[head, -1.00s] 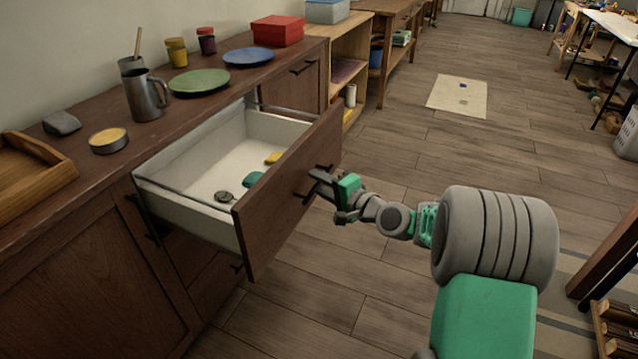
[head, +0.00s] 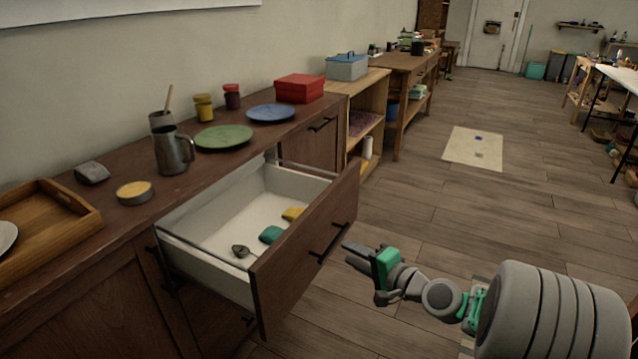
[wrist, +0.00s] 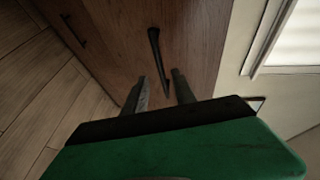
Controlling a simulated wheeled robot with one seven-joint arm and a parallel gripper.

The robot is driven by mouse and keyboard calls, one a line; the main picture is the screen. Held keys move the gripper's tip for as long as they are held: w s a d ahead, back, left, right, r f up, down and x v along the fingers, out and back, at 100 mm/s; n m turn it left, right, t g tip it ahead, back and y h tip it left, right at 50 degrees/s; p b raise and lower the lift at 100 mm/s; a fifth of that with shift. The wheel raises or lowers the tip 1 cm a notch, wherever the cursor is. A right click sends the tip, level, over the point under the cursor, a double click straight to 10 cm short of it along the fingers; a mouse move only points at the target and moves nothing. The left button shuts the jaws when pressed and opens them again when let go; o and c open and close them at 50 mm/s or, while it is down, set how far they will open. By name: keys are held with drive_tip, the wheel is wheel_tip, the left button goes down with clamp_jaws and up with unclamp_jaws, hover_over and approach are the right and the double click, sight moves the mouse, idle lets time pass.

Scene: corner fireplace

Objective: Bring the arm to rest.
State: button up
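My gripper (head: 348,254) is in front of the pulled-out drawer, just off its dark bar handle (head: 328,244). A small gap shows between the fingertips and the handle in the head view. In the wrist view my gripper's two fingers (wrist: 159,88) stand apart with nothing held, and the handle (wrist: 157,58) lies ahead, in line with the space between them. The drawer (head: 305,260) has a brown wooden front and a white inside. My arm reaches in from the lower right of the head view.
The drawer holds a teal item (head: 271,235), a yellow item (head: 292,214) and a small dark grey item (head: 240,251). The countertop bears a metal jug (head: 173,152), a green plate (head: 223,137), a blue plate (head: 270,113) and a wooden tray (head: 45,250). Open floor (head: 420,215) lies to the right.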

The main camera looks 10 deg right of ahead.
drive_tip(key=s+a+r+n+g+h+p, duration=0.1)
drive_tip(key=s+a+r+n+g+p, duration=0.2)
drive_tip(key=r+p, duration=0.3)
drive_tip(key=s+a+r+n+g+h+p, duration=0.1)
drive_tip(key=s+a+r+n+g+p, duration=0.15)
drive_tip(key=r+p, duration=0.35)
drive_tip(key=s+d+r+n+g+h+p, duration=0.2)
drive_tip(key=s+r+h+p, duration=0.1)
drive_tip(key=s+r+p, duration=0.5)
drive_tip(key=s+d+r+n+g+h+p, duration=0.2)
drive_tip(key=s+r+n+h+p, duration=0.1)
drive_tip(key=s+r+p, duration=0.5)
drive_tip(key=shift+r+p, duration=0.4)
drive_tip(key=shift+r, duration=0.05)
drive_tip(key=shift+s, duration=0.1)
